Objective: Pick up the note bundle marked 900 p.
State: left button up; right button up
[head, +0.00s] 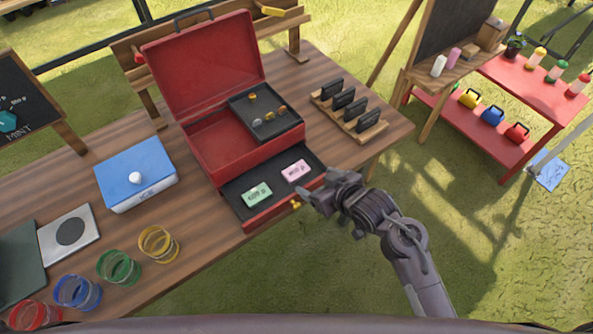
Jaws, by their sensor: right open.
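Two note bundles lie in the pulled-out drawer (246,212) of a red cash box (205,70). The green bundle (257,195) lies in the left part of the drawer and the pink bundle (296,170) in the right part. Both carry dark markings too small to read surely, so I cannot tell which says 900 p. My right gripper (308,191) is open and empty, by the drawer's front right edge near a small yellow knob (295,204). It looks close to the pink bundle but apart from it. My left gripper is not in view.
The box's lid stands open, with a coin tray (265,115) inside. A wooden rack with dark holders (350,105) stands to the right. A blue-lidded box (136,174) and several coloured glass rings (118,268) are left.

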aim_at(297, 171)
jog(key=shift+w+a+f, duration=0.45)
jog(key=shift+w+a, duration=0.3)
jog(key=shift+a, duration=0.05)
jog(key=shift+p+x, duration=0.65)
jog(key=shift+x, duration=2.4)
jog(key=shift+d, duration=0.1)
jog(key=c, duration=0.7)
jog(key=shift+c, duration=0.2)
jog(key=shift+r, duration=0.15)
